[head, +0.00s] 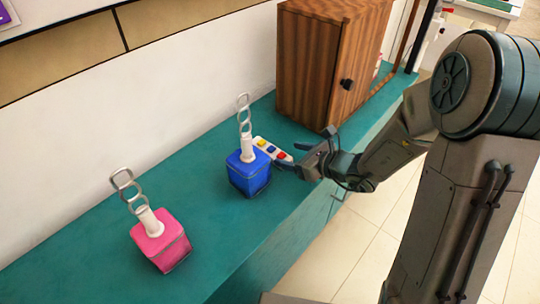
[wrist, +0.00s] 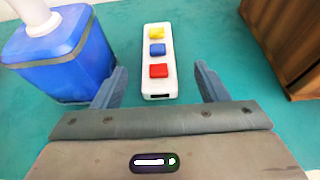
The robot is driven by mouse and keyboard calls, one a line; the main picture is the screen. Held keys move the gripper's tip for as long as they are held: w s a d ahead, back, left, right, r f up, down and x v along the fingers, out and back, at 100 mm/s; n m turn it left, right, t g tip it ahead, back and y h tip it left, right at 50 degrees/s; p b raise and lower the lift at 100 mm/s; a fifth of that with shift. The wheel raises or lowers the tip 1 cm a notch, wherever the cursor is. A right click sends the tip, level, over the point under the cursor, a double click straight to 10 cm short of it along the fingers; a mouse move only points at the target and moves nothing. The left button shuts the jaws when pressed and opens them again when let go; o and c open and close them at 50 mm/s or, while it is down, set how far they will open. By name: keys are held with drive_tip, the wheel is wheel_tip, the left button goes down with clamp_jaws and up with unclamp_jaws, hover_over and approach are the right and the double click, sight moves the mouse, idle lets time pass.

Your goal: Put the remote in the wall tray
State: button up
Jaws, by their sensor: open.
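The remote (head: 272,149) is white with yellow, blue and red buttons and lies on the teal counter beside a blue box. In the wrist view the remote (wrist: 158,62) lies lengthwise ahead, roughly centred between my two fingers. My gripper (head: 293,164) is open and empty at the near end of the remote; it also shows in the wrist view (wrist: 160,88), with a finger on each side. I cannot tell how high the fingers are above the counter. No wall tray can be made out clearly in either view.
The blue box (head: 249,173) with a white neck and ring handle stands close left of the remote. A similar pink box (head: 160,240) stands nearer. A brown wooden cabinet (head: 325,65) stands behind. The teal counter (head: 95,225) is bare between the boxes and along the wall.

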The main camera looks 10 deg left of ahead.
sight(271, 148)
drive_tip(key=x, duration=0.2)
drive_tip(key=b+x, duration=0.1)
drive_tip(key=x, duration=0.2)
drive_tip(key=b+x, duration=0.1)
drive_tip(key=x, duration=0.2)
drive_tip(key=shift+s+a+r, duration=0.1)
drive_tip(key=shift+a+r, duration=0.05)
drive_tip(key=shift+r, duration=0.25)
drive_tip(key=c, duration=1.2)
drive_tip(key=shift+c, duration=0.2)
